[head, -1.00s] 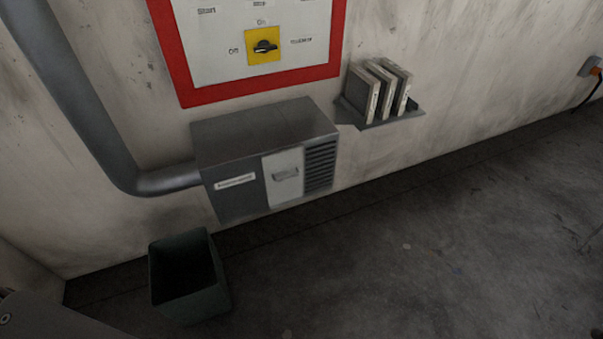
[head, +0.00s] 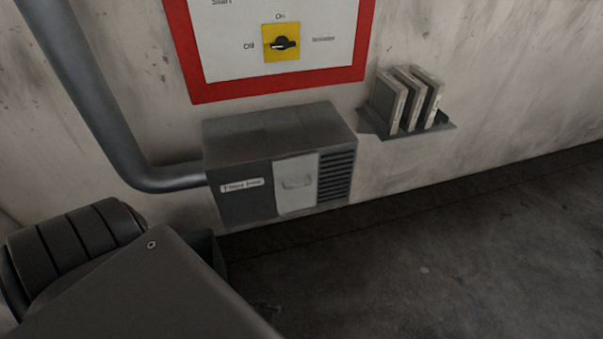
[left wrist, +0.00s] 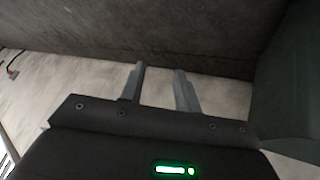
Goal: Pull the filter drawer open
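The filter drawer (head: 296,198) is the pale front panel in the grey wall box (head: 245,205). It looks flush with the box front, so shut. Its small handle (head: 297,181) faces me, with nothing touching it. My left arm fills the lower left of the head view, left of and below the box; its fingers do not show there. In the left wrist view my left gripper (left wrist: 160,70) has its two fingers apart with nothing between them. The drawer is not seen in that view. My right gripper is in neither view.
A thick grey pipe (head: 95,105) joins the box's left side. A red-framed panel (head: 280,83) with a yellow switch is above. A shelf (head: 447,127) with several upright filter-like slabs (head: 410,98) is to the right. My arm mostly hides a dark green bin (head: 206,246).

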